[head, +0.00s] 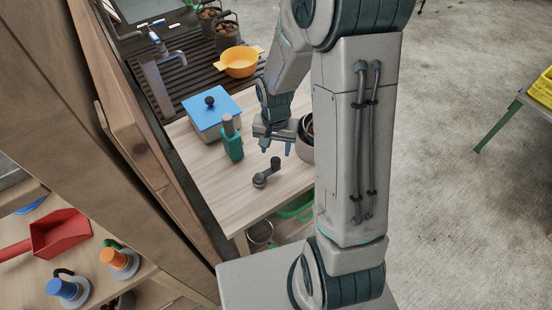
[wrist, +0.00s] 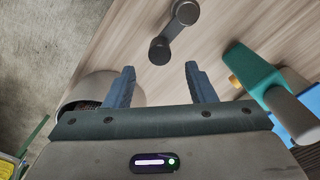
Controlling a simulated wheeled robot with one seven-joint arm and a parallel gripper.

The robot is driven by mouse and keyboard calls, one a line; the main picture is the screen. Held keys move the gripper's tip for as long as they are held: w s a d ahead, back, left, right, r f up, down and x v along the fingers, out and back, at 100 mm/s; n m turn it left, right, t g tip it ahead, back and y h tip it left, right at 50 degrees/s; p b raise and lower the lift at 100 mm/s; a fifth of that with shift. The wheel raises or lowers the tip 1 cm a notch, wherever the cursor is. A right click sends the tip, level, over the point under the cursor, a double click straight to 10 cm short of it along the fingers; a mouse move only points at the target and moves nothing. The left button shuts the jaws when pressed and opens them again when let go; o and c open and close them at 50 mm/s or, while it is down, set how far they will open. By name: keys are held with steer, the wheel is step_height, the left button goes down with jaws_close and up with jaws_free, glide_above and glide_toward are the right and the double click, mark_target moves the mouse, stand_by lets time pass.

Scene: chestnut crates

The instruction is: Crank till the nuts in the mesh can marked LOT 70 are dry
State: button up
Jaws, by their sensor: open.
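A small dark crank (head: 266,174) with an upright knob stands on the light wood worktop (head: 235,200). It also shows in the wrist view (wrist: 175,32), ahead of the fingertips. My gripper (head: 276,151) is open and empty above the worktop, just behind the crank; its two blue fingers show in the wrist view (wrist: 160,66). Two mesh cans of brown nuts, a farther one (head: 206,26) and a nearer one (head: 226,42), stand at the back by the drainer. I cannot read a LOT mark on either. A grey round drum (head: 306,151) is partly hidden behind my arm.
A green grip with a grey top (head: 232,146) stands left of my gripper. Behind it is a box with a blue lid (head: 210,104). A yellow pot (head: 240,62) stands on the slatted drainer. A wooden cabinet side (head: 140,150) borders the worktop at left. The front worktop is clear.

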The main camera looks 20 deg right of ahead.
mark_target(275, 160)
steer(key=shift+f, duration=3.4)
jaws_close()
